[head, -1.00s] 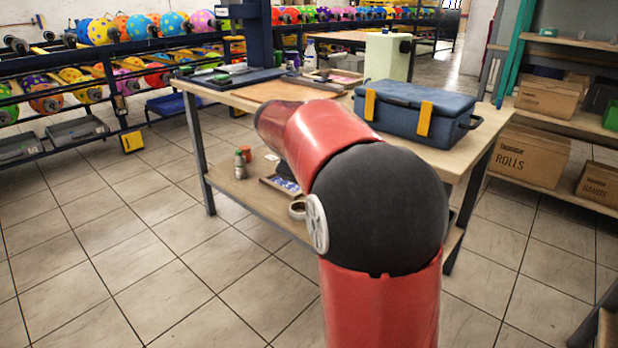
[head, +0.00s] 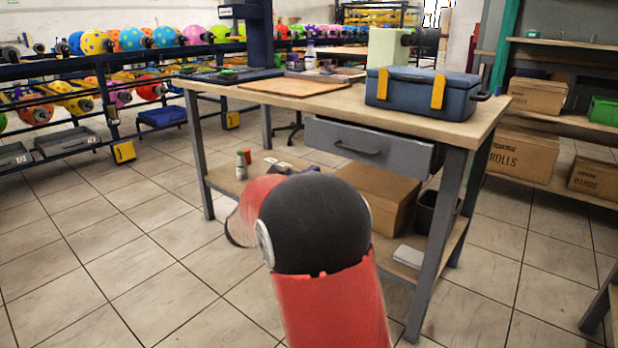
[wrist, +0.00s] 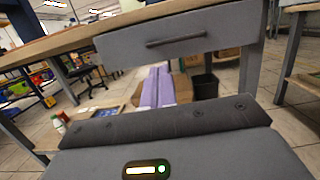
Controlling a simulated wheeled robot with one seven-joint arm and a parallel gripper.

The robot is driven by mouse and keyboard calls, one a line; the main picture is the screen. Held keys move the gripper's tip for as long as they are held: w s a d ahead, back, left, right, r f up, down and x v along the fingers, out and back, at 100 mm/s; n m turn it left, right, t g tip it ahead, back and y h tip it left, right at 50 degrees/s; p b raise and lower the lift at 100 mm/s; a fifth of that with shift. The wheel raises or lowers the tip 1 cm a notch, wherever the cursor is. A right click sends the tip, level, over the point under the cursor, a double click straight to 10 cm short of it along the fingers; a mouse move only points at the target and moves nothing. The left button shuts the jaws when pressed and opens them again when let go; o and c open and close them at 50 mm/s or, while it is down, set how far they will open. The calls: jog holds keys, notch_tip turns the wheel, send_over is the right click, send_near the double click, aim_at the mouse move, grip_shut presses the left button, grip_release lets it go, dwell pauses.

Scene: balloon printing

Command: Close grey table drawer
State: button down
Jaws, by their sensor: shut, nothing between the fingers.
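The grey table drawer (head: 345,141) sits under the wooden tabletop, below the blue toolbox. Its front stands out from the table frame, so it is partly open. A dark bar handle runs across its front. In the wrist view the drawer front (wrist: 130,46) spans the upper middle, with its handle facing me. My gripper (wrist: 158,70) shows there as two purple fingers, shut together and empty. The fingertips appear just below the drawer's lower edge in that picture; I see no contact. In the head view my red and black arm hides most of the gripper.
The table (head: 478,128) carries a blue toolbox (head: 425,92) and a brown board (head: 293,86). Its lower shelf holds a cardboard box (head: 375,192) and a black bin (head: 437,212). A shelf rack (head: 565,122) stands right. Floor at the left is open.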

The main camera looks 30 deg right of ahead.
aim_at(344, 147)
jog(key=x, duration=1)
jog(key=shift+w+d, duration=0.2)
jog(key=shift+d, duration=0.15)
jog(key=x, duration=0.4)
jog(key=shift+d+f, duration=0.1)
jog(key=shift+f, duration=0.2)
jog(key=shift+r, duration=0.2)
jog(key=shift+d, duration=0.1)
